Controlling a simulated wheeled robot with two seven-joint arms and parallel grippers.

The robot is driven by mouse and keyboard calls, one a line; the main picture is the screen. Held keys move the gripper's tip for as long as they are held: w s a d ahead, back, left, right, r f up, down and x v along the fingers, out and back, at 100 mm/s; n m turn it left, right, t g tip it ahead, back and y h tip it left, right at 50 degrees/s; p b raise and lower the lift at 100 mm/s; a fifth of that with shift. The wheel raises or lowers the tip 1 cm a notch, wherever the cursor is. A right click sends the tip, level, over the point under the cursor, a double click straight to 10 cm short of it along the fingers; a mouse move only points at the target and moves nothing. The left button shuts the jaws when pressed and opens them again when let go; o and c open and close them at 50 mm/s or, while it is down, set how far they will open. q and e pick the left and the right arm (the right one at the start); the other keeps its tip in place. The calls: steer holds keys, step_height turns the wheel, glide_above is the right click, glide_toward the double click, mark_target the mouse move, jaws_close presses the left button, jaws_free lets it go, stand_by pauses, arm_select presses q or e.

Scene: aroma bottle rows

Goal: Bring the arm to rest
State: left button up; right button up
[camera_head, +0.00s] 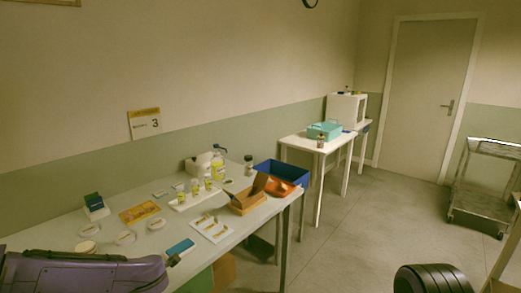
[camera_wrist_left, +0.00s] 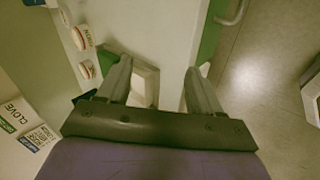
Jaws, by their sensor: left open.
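My left gripper (camera_wrist_left: 158,62) is open in the left wrist view, with its two grey fingers apart and nothing held between them. It points down over the white table's edge, with a pale square frame-like thing (camera_wrist_left: 150,78) beyond the left finger. In the head view my purple left arm (camera_head: 95,275) lies across the near left corner of the white table (camera_head: 150,243). The gripper end there is small and dark, so its fingers are hard to make out. My right gripper does not show.
The table holds small yellow-labelled bottles (camera_head: 195,187), round white dishes (camera_head: 125,238), a blue box (camera_head: 180,248), an orange-brown box (camera_head: 247,201) and a blue bin (camera_head: 280,173). Label cards (camera_wrist_left: 18,118) lie at the wrist view's left. Open floor (camera_head: 335,235) lies right.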

arm_select(q)
steer(key=s+d+f+m+t+h+b, duration=0.1)
steer(key=s+d+f+m, duration=0.2)
steer(key=s+f+m, duration=0.5)
steer(key=s+d+f+m+h, duration=0.15)
steer(key=s+f+m, duration=0.35)
steer(key=f, duration=0.5)
steer(key=s+a+f+m+g+b, duration=0.1)
steer(key=s+f+m, duration=0.2)
steer(key=s, duration=0.6)
steer(key=s+a+f+m+g, duration=0.1)
steer(key=s+f+m, duration=0.2)
steer(key=s, duration=0.6)
steer(key=shift+a+f+g+b, duration=0.2)
steer(key=shift+f+g+b, duration=0.2)
steer(key=shift+f, duration=0.3)
